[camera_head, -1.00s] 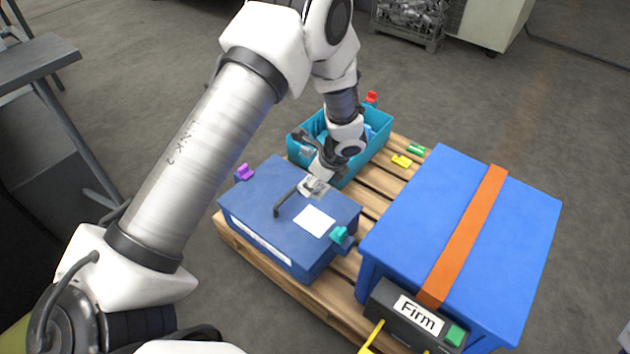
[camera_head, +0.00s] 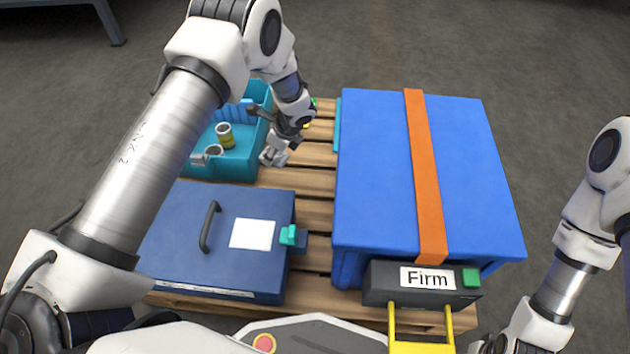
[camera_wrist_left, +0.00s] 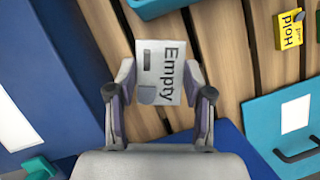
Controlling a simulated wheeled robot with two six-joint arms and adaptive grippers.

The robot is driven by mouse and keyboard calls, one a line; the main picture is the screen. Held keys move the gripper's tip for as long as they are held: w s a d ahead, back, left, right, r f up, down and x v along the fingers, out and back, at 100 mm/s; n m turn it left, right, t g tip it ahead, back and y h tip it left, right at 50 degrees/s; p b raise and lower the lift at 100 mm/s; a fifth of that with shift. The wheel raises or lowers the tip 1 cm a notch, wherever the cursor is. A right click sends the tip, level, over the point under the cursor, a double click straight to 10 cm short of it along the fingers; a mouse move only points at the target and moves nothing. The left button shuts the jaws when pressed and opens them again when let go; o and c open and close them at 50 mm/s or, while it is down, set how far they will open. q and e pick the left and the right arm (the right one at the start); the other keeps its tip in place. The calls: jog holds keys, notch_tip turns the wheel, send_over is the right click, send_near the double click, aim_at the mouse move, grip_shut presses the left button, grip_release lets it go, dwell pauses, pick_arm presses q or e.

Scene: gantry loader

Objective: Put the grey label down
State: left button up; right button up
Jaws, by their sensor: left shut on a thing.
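The grey label (camera_wrist_left: 165,55), marked "Empty", is between the fingers of my left gripper (camera_wrist_left: 161,80) in the left wrist view. The gripper is shut on it. Wooden pallet slats show beneath it; I cannot tell whether the label touches them. In the head view my left gripper (camera_head: 274,153) is just right of the teal crate (camera_head: 228,171) and beyond the dark blue case (camera_head: 180,240). The label is small and hard to make out there. My right arm shows at the right edge, but its gripper is out of view.
A large blue box (camera_head: 375,170) with an orange strap (camera_head: 424,170) stands on the pallet to the right. A "Firm" sign (camera_head: 428,279) is at its near side. A yellow "Hold" label (camera_wrist_left: 290,30) lies on the slats. Bare slats (camera_head: 312,180) lie between case and box.

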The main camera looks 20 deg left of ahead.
aim_at(275, 186)
pick_arm(q)
jog(key=shift+s+d+f+b, duration=0.15)
jog(key=shift+s+f, duration=0.1)
jog(key=shift+f, duration=0.35)
jog(key=shift+s+d+f+b, duration=0.15)
jog(key=shift+s+f, duration=0.1)
jog(key=shift+f, duration=0.3)
jog(key=f+b, duration=0.2)
jog(key=f, duration=0.2)
jog(key=f+b, duration=0.3)
jog(key=f, duration=0.2)
jog(key=shift+a+f+b, duration=0.2)
jog(key=shift+f+b, duration=0.05)
jog(key=shift+b, duration=0.05)
jog(key=shift+f, duration=0.35)
jog(key=shift+r, duration=0.2)
jog(key=shift+c, duration=0.5)
jog(key=shift+f, duration=0.2)
jog(key=o, duration=1.1)
jog(key=shift+o, duration=0.2)
jog(key=shift+r, duration=0.15)
